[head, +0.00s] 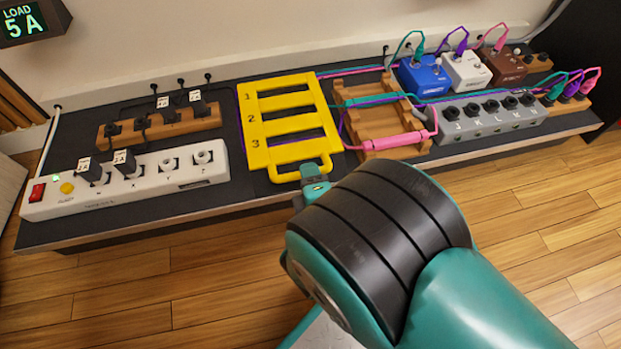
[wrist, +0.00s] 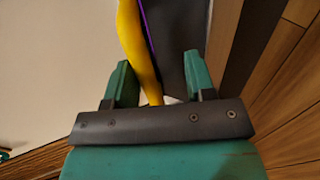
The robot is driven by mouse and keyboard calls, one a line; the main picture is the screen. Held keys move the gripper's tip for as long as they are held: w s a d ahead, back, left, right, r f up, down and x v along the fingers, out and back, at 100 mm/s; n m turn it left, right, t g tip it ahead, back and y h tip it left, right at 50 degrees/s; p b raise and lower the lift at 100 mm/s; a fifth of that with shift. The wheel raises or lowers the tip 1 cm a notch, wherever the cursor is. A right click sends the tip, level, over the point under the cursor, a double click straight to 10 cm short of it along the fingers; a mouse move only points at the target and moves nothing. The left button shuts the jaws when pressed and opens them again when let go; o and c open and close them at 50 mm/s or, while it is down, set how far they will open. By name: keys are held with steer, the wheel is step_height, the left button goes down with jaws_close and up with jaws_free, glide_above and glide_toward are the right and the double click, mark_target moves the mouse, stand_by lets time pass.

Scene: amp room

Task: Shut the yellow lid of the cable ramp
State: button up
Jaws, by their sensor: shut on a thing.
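The yellow lid (head: 290,103) is a flat slotted frame marked 1, 2, 3. In the head view it lies open on the dark board, left of the wooden cable ramp base (head: 392,138). Pink and teal cables cross the base. My gripper (head: 314,181) is at the lid's front end, shut on its yellow handle; my arm hides part of the grip. In the wrist view a yellow strip of the lid (wrist: 138,45) runs up from between the two teal fingers of my gripper (wrist: 160,72). A purple cable shows beside the yellow strip.
A white power strip (head: 130,187) and a wooden block with plugs (head: 160,123) stand left of the lid. A grey box (head: 492,119) and blue (head: 424,78), white and brown pedals stand right of the base. The wooden floor (head: 150,290) in front is clear.

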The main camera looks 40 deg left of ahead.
steer(key=p+v, duration=0.6)
steer(key=v, duration=0.6)
stand_by(0.3)
